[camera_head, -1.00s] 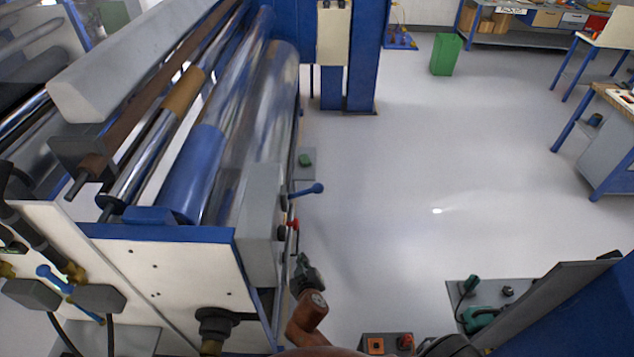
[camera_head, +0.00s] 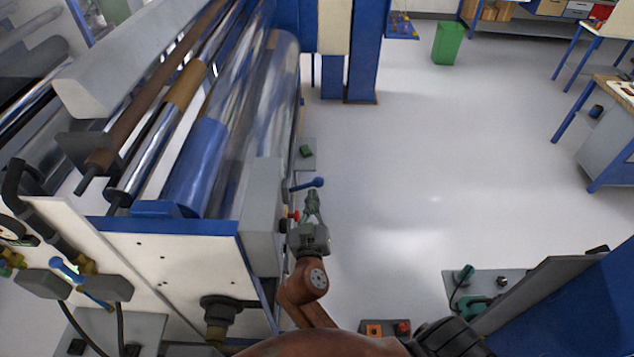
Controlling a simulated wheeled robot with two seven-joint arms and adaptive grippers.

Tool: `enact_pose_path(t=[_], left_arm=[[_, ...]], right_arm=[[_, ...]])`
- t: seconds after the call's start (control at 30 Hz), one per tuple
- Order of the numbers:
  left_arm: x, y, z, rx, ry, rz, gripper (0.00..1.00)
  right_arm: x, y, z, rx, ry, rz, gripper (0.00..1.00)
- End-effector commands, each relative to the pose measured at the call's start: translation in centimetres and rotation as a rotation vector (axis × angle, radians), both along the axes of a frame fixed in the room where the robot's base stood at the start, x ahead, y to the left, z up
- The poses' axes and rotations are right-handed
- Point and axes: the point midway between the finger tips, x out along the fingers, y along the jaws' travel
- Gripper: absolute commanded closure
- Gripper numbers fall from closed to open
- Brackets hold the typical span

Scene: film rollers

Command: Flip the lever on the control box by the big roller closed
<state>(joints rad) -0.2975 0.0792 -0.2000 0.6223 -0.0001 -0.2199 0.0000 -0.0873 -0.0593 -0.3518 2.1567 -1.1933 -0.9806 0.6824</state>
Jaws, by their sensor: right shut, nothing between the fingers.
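The control box (camera_head: 262,212) is a grey upright box at the front end of the big shiny roller (camera_head: 262,110). A lever with a blue handle (camera_head: 309,184) sticks out to the right from its side. Lower on the same side is a small red part (camera_head: 294,215), partly hidden by my gripper. My right gripper (camera_head: 312,194) is shut and empty, pointing away from the camera just right of the box. Its fingertips are close to the blue handle; I cannot tell whether they touch it. My left gripper is not in view.
The roller machine's blue and white frame (camera_head: 180,262) fills the left. Open grey floor (camera_head: 420,160) lies to the right. A green bin (camera_head: 448,44) stands far back. A grey panel with a green tool (camera_head: 475,300) is at lower right.

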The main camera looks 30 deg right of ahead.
Motion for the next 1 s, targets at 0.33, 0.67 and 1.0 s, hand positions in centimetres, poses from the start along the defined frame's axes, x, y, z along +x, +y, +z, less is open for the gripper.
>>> enact_pose_path(t=[0.33,0.67,1.0], left_arm=[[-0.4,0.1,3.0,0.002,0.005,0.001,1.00],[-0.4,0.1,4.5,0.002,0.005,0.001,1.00],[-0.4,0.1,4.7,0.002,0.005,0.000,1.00]], right_arm=[[5.7,-3.6,0.2,-0.003,0.001,-0.001,1.00],[7.9,-5.6,-3.2,-0.002,0.005,0.001,1.00],[7.9,-5.9,-4.3,0.001,0.002,0.001,1.00]])
